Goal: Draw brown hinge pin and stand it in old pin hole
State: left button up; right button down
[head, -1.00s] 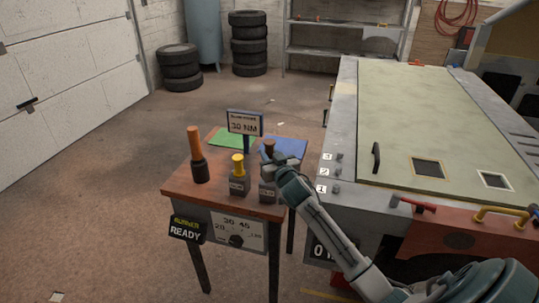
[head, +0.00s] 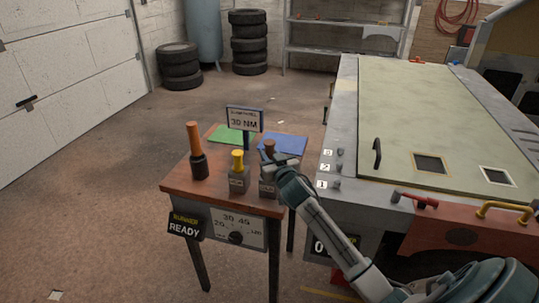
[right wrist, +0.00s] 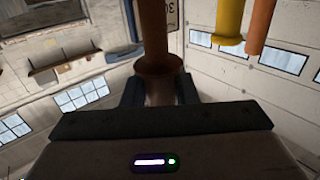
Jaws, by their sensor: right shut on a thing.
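The brown hinge pin (head: 269,147) stands upright at the right front of the small wooden table, above a grey holder block (head: 268,188). My right gripper (head: 269,160) is shut on it from the right. In the right wrist view the brown pin (right wrist: 153,35) rises between my right fingers (right wrist: 158,92), its wide collar just above them. Whether its lower end is still inside the block is hidden. I cannot make out which opening is the old pin hole. My left gripper is not in view.
An orange-handled tool (head: 194,140) stands at the table's left. A 30 NM sign (head: 243,121) rises behind the blocks, with green (head: 232,135) and blue (head: 284,144) mats near it. The large bench (head: 400,110) is to the right, with numbered studs (head: 338,168) along its edge.

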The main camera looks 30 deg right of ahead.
pick_arm(q)
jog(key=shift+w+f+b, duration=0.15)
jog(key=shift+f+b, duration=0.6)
jog(key=shift+b, duration=0.05)
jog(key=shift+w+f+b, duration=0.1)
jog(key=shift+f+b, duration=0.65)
pick_arm(e)
jog(key=shift+f, duration=1.8)
pick_arm(q)
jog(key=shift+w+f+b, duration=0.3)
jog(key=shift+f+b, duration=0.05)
jog(key=shift+b, duration=0.1)
pick_arm(e)
jog(key=shift+f, duration=0.55)
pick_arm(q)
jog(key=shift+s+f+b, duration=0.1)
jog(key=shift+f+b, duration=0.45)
pick_arm(e)
jog(key=shift+f, duration=0.6)
jog(key=c, duration=1.1)
grip_release()
jog(key=shift+o, duration=0.2)
jog(key=shift+f, duration=0.1)
